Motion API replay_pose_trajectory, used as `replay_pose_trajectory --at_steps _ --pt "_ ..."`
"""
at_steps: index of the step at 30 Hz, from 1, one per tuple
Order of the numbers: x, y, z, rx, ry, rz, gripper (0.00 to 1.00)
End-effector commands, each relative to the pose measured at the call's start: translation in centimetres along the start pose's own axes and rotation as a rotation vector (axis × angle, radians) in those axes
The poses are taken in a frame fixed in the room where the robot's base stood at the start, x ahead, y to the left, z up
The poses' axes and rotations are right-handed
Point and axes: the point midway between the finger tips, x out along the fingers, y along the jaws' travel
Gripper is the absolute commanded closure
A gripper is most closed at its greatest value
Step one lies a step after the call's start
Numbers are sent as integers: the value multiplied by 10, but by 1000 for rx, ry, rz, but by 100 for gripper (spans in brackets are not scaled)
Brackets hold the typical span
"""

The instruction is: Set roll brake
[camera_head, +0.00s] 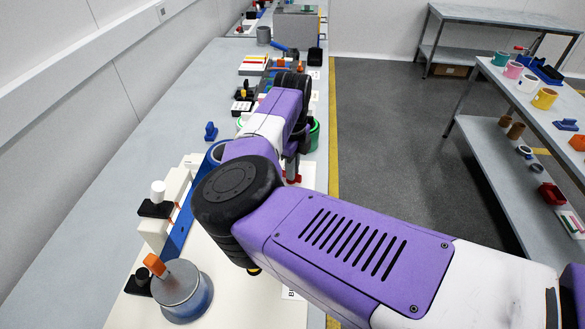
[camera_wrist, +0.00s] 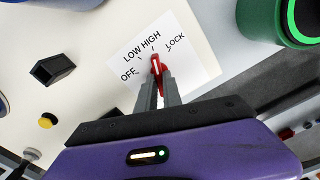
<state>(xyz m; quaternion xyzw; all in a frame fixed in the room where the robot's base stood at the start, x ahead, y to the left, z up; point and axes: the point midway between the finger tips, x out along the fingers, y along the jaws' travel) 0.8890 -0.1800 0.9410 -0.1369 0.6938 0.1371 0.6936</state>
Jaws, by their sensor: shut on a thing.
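A red knob (camera_wrist: 156,65) with a white pointer line sits on a white label card (camera_wrist: 190,65) printed OFF, LOW, HIGH and LOCK. The pointer line aims up, roughly at HIGH. My gripper (camera_wrist: 158,77) is shut on the knob, its two grey fingers on either side. In the head view, a bit of red from the knob (camera_head: 297,178) shows below my gripper, and my arm hides most of that area.
A black square block (camera_wrist: 52,69) and a yellow button (camera_wrist: 46,121) lie left of the card. A green-rimmed dark container (camera_wrist: 298,22) stands at upper right. In the head view, a grey cylinder with an orange lever (camera_head: 182,292) stands at the bench's near end.

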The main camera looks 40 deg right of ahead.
Motion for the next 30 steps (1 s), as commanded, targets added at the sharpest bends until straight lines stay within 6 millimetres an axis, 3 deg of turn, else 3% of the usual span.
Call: replay_pose_trajectory --at_steps 15,30 --pt "0 2 0 455 0 0 100" --pt "0 3 0 660 1 0 100"
